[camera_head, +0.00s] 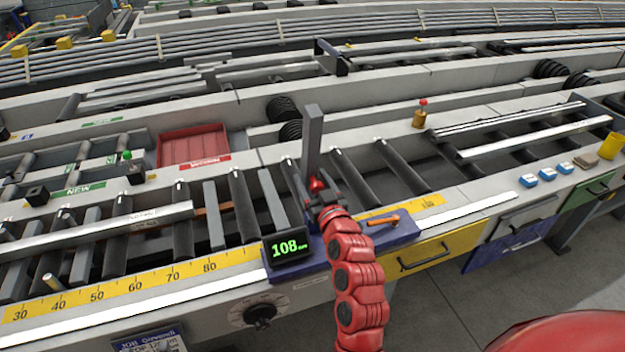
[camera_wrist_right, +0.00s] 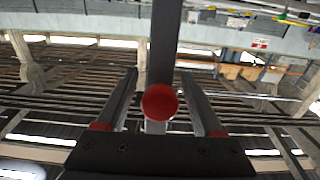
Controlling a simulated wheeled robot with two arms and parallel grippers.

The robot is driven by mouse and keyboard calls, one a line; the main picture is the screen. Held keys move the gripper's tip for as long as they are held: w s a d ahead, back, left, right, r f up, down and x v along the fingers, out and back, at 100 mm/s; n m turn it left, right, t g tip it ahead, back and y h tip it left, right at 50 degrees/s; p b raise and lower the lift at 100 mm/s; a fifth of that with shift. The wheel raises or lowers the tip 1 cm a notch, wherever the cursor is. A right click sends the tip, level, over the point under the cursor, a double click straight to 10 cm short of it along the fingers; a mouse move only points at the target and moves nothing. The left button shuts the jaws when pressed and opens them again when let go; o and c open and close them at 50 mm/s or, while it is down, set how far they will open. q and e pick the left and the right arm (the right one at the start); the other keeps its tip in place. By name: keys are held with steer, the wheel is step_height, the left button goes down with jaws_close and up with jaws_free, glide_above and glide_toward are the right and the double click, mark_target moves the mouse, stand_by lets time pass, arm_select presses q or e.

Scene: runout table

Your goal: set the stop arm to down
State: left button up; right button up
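The stop arm (camera_head: 313,138) is a dark grey bar that stands upright from the blue carriage on the runout table. It has a red ball knob (camera_head: 318,184) near its lower part. In the right wrist view the bar (camera_wrist_right: 165,45) rises behind the red knob (camera_wrist_right: 160,102). My right gripper (camera_head: 318,192) is at the knob, its red arm coming up from below. In the wrist view its two fingers (camera_wrist_right: 159,78) stand apart on either side of the knob, with gaps showing on both sides. My left gripper is not in view.
A display reading 108 (camera_head: 289,246) sits on the blue carriage (camera_head: 395,233), left of my arm. An orange lever (camera_head: 383,222) is to its right. A yellow scale (camera_head: 130,285) runs along the front edge. Rollers (camera_head: 355,172) lie behind, and a red tray (camera_head: 192,146) is at the back left.

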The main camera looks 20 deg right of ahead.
jaws_close()
stand_by(1.2)
